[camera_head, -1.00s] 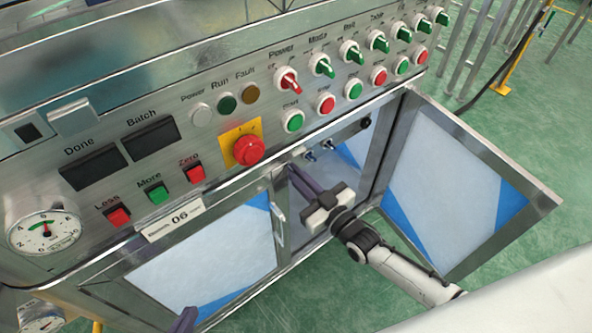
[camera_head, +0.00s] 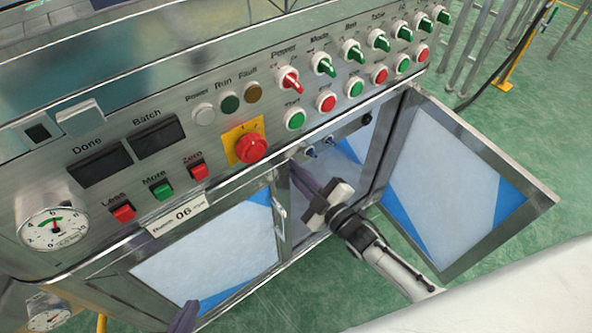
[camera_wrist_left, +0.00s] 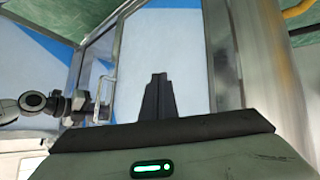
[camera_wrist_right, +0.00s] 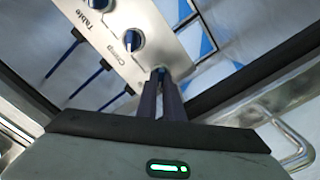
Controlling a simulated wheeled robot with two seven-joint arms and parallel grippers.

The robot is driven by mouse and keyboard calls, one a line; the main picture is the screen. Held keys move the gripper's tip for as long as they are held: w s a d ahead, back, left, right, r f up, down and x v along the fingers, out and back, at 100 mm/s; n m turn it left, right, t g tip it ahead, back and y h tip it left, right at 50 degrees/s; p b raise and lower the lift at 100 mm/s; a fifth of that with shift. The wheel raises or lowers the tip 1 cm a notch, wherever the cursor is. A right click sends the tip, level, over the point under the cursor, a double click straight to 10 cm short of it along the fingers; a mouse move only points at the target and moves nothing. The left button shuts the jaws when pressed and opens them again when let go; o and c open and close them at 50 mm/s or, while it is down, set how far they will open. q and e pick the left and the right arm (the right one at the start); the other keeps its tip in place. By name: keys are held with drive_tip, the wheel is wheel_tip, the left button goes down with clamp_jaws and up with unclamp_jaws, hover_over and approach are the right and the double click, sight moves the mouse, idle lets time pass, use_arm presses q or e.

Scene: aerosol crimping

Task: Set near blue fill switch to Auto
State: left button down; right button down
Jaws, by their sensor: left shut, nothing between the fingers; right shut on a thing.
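In the right wrist view, a panel inside the cabinet carries a row of blue switches. One is labelled Table (camera_wrist_right: 98,4) and one Crimp (camera_wrist_right: 132,40). The nearest blue switch (camera_wrist_right: 158,72) sits at the tips of my right gripper (camera_wrist_right: 160,82), which is shut on it. Its label and pointer setting are hidden. In the head view my right gripper (camera_head: 294,168) reaches into the open cabinet, and two other blue switches (camera_head: 311,152) show just beyond it. My left gripper (camera_head: 187,314) is shut and empty at the bottom edge, before the closed door; it also shows in the left wrist view (camera_wrist_left: 157,82).
The right cabinet door (camera_head: 462,190) stands open beside my right arm. The left door (camera_head: 205,262) is closed, with a handle (camera_head: 279,218). Above are a red emergency knob (camera_head: 251,148), buttons and a row of green and red switches on the front panel.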

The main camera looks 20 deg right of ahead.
idle(0.5)
use_arm(q)
drive_tip(key=shift+w+r, duration=0.1)
use_arm(e)
drive_tip(key=c, duration=1.9)
unclamp_jaws()
use_arm(q)
drive_tip(key=shift+a+r+p, duration=0.15)
drive_tip(key=shift+r+p, duration=0.1)
drive_tip(key=shift+p, duration=0.8)
use_arm(e)
drive_tip(key=v, duration=1)
drive_tip(key=shift+s, duration=0.15)
use_arm(q)
drive_tip(key=shift+r, duration=0.1)
use_arm(e)
drive_tip(key=shift+r, duration=0.1)
